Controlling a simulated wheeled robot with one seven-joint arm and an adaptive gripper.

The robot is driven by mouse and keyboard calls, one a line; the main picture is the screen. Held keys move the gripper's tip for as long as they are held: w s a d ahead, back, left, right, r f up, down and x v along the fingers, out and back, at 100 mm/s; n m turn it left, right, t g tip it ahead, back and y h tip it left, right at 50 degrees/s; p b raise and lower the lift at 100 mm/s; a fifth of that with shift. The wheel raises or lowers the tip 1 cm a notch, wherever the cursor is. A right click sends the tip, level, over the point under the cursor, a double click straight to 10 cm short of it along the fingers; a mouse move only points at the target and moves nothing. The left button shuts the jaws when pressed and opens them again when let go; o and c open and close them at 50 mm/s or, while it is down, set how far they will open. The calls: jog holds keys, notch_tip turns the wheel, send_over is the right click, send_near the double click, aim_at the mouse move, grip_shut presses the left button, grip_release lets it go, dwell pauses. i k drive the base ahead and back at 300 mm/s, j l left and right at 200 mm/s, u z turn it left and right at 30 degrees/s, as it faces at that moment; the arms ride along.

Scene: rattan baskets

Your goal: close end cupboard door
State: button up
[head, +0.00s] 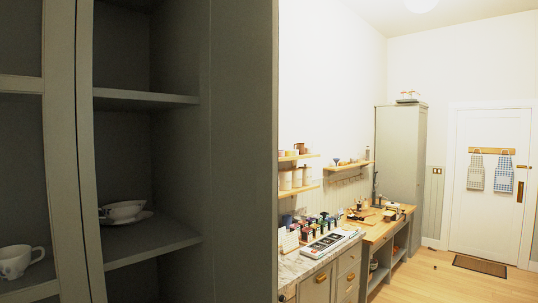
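A tall grey-green cupboard (240,150) fills the left of the head view, very close. Its shelves show with cups on them. An upright frame strip (62,150) stands in front of its left part; I cannot tell whether it is a door edge or a fixed post. A second tall grey-green cupboard (400,155) stands at the far end of the counter, and its visible faces look shut. I cannot tell which of the two is the end cupboard. My gripper is not in view.
A white cup (20,261) and a stacked cup and saucer (124,211) sit on the near shelves. A marble-topped counter (290,262) and a wooden-topped one (380,232) line the wall. Floor (430,280) is clear towards the white door (490,225) and dark mat (480,265).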

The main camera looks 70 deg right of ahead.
aim_at(240, 58)
jog(key=k+l, duration=0.1)
jog(key=l, duration=0.35)
jog(key=l+u, duration=0.1)
jog(key=l, duration=0.4)
jog(key=k+l, duration=0.15)
jog(key=l, duration=0.3)
jog(key=k+l+u, duration=0.1)
jog(key=l, duration=0.35)
jog(key=k+l+u, duration=0.1)
jog(key=l, duration=0.35)
jog(key=k+l, duration=0.15)
jog(key=l, duration=0.3)
jog(key=k+l+z, duration=0.15)
jog(key=k+z, duration=0.15)
jog(key=k, duration=0.15)
